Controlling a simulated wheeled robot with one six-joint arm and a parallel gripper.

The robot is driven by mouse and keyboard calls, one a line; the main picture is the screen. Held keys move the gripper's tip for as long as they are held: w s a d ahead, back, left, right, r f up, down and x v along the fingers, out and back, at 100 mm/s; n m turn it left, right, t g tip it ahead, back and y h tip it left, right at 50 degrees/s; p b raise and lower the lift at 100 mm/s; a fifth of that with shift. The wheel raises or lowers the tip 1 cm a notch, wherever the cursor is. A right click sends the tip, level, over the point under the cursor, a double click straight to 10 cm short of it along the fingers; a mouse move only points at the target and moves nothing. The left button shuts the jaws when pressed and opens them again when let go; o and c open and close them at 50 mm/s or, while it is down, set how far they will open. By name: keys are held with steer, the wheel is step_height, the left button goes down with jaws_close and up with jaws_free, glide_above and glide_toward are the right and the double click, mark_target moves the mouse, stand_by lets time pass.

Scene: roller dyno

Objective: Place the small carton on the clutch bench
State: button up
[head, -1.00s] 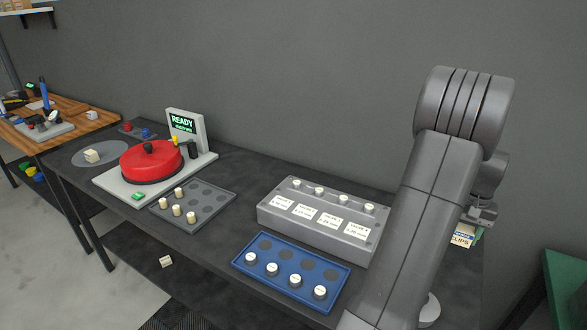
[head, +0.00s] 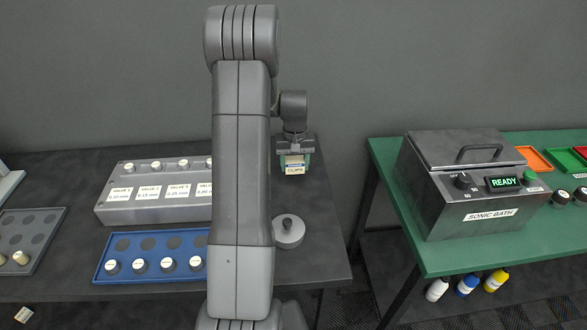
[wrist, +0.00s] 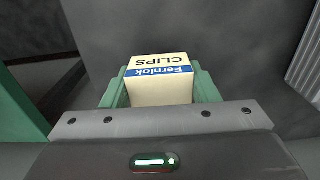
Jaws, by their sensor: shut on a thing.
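The small carton (head: 295,166) is cream with a blue band and the word CLIPS. My gripper (head: 294,157) is shut on it, above the right end of the dark bench. In the wrist view the carton (wrist: 160,80) sits between the green fingers of my gripper (wrist: 160,92), with its label toward the camera. Whether the carton touches the bench top is hard to tell. I cannot tell which bench is the clutch bench; no sign naming it shows.
The dark bench (head: 325,240) holds a grey valve block (head: 120,205), a blue tray (head: 105,272) and a grey round weight (head: 288,232). A green bench (head: 400,170) with a sonic bath (head: 460,200) stands to the right, across a gap. My arm hides part of the dark bench.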

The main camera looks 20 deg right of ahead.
mark_target(295, 170)
steer(key=shift+f, duration=1.5)
steer(key=shift+f, duration=0.25)
steer(key=o, duration=1)
steer(key=shift+r, duration=0.1)
steer(key=shift+o, duration=0.2)
steer(key=shift+r, duration=0.1)
step_height(295, 170, up, 12)
steer(key=shift+r+b, duration=0.1)
steer(key=shift+b, duration=0.55)
